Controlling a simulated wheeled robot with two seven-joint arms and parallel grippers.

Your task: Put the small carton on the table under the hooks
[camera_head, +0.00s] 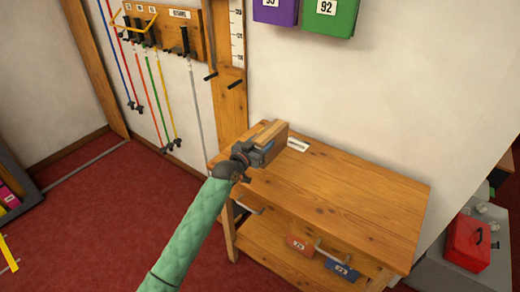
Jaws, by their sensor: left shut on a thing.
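A small brown carton (269,131) is in my left gripper (258,150), at the far left end of the wooden table (335,199). The gripper is shut on it, and its dark jaws cover part of the carton's near side. I cannot tell whether the carton touches the tabletop. The hooks (183,42) are on a wooden board on the wall at the upper left, with several coloured cords hanging from them. My right gripper is not in view.
The rest of the tabletop is clear. The lower shelf holds an orange box (301,243) and a blue box (342,269). A red case (467,243) sits on a grey cabinet at the right. Purple and green boxes (330,17) hang on the wall.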

